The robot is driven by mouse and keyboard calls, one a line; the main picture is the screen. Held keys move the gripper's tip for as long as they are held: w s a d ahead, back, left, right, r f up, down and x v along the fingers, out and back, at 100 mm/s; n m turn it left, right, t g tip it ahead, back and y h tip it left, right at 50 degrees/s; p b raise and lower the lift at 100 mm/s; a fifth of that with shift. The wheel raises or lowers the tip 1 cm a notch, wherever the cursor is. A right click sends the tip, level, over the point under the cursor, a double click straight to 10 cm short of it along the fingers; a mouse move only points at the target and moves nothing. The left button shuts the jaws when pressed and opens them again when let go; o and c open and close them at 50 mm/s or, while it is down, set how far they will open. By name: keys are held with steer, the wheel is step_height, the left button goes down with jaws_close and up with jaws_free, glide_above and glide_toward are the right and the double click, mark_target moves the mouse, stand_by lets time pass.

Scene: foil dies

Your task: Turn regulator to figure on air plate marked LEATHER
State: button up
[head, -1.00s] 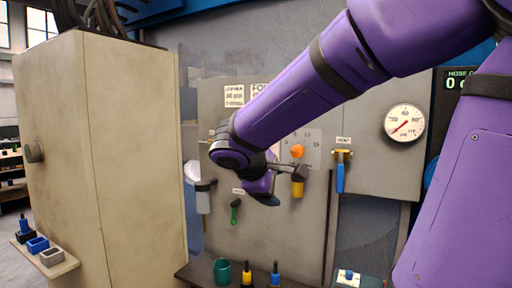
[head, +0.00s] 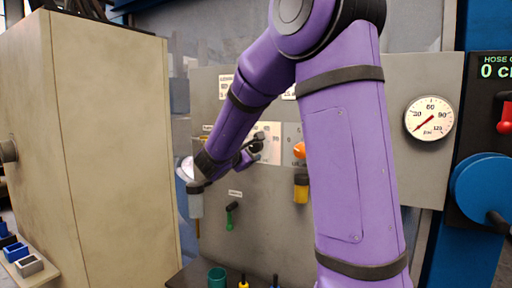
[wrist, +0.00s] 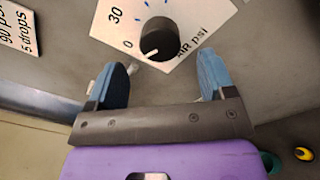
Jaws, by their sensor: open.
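The regulator is a black round knob (wrist: 160,38) on a white dial plate (wrist: 188,52) lettered "psi", with 0 and 30 readable at its left. A short white mark on the knob points roughly towards 0. My gripper (wrist: 163,78) is open and empty; its blue fingers stand apart, with the knob beyond and between them, not gripped. In the head view my gripper (head: 250,152) is in front of the dial plate (head: 271,130). A white printed plate (wrist: 18,32) reads "90 psi" and "5 drops"; its heading is cut off. I cannot read LEATHER on any plate.
A gauge (head: 430,119) with its needle low is at the right of the grey panel. An orange knob (head: 299,150), a yellow bowl (head: 301,190), a clear bowl (head: 195,204) and a green lever (head: 231,216) are near my arm. A beige cabinet (head: 110,150) stands at left.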

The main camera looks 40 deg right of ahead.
mark_target(254, 147)
steer(key=x, duration=0.6)
steer(key=shift+w+d, duration=0.1)
steer(key=shift+d, duration=0.15)
steer(key=c, duration=0.9)
